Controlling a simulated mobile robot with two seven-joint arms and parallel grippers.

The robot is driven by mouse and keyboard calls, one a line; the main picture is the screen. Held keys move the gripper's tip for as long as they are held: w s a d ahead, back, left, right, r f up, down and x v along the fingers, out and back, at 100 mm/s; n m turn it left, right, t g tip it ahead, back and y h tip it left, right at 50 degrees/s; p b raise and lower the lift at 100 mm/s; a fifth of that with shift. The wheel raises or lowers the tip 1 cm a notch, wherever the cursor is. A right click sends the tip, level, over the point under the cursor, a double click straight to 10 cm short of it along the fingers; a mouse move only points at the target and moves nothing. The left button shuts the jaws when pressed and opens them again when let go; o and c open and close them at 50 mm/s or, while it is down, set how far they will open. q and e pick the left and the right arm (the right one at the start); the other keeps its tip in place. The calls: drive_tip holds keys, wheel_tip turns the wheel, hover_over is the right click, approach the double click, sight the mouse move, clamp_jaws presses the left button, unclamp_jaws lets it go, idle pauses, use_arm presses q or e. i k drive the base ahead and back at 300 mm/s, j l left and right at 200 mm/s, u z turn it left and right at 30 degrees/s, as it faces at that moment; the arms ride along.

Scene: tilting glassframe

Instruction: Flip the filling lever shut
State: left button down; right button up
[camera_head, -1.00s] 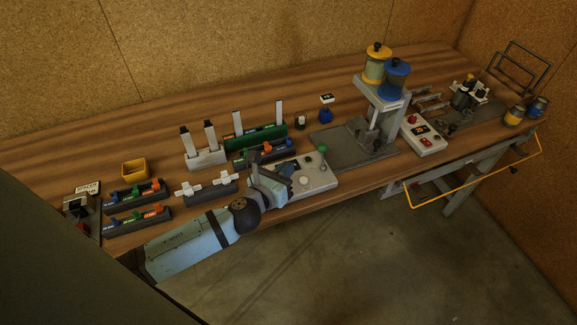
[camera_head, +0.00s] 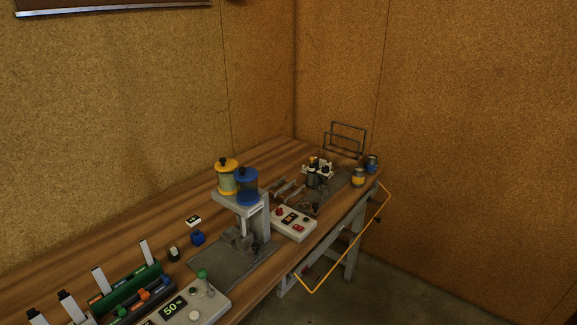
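The box has a display reading 50 and pale round knobs. Behind it stands a grey filling stand (camera_head: 262,217) with a yellow-lidded container (camera_head: 226,177) and a blue container (camera_head: 246,187) on top. Small dark parts (camera_head: 240,240) sit low on the stand; I cannot tell which part is the filling lever or how it is set. Neither of my grippers is in view.
Another control box (camera_head: 293,225) with red buttons stands right of the stand. Beyond are a bottle holder (camera_head: 318,172), two jars (camera_head: 358,178) and wire frames (camera_head: 347,137). A yellow rail (camera_head: 345,253) runs along the table's front. Colored block racks (camera_head: 132,288) are at lower left.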

sight(201, 273)
drive_tip(key=u, duration=0.55)
drive_tip(key=i+l+u, duration=0.15)
drive_tip(key=l+u, duration=0.3)
drive_tip(key=i+l+u, duration=0.1)
drive_tip(key=l+u, duration=0.65)
drive_tip(key=l, duration=0.75)
